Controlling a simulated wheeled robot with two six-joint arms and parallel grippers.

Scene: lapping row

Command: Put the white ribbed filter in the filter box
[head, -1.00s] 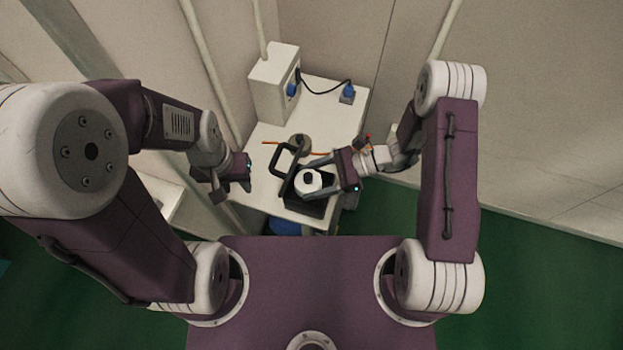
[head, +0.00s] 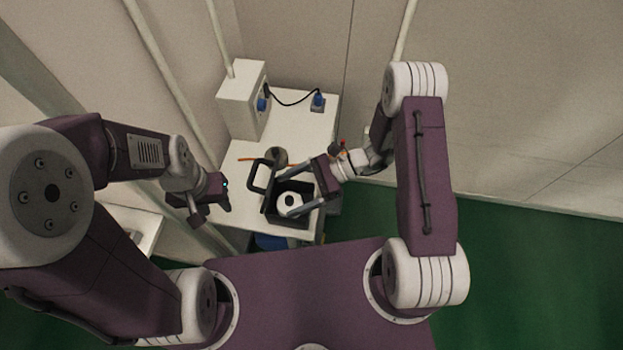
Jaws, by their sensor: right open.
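The white ribbed filter (head: 289,201) is a short white cylinder with a dark hole in its top. It sits inside the black filter box (head: 268,212), near the front of the table. The box has a black loop handle (head: 256,175) at its upper left. My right gripper (head: 298,204) is open, its fingers spread around the filter over the box. Whether a finger touches the filter I cannot tell. My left gripper (head: 225,198) hangs left of the box, apart from it; its fingers are too small and dark to read.
A white table (head: 316,121) carries a white cabinet (head: 242,97) with a blue plug and black cable to a blue connector (head: 318,103). A round grey item (head: 274,154) and an orange rod (head: 246,159) lie behind the box. Walls stand close behind and left.

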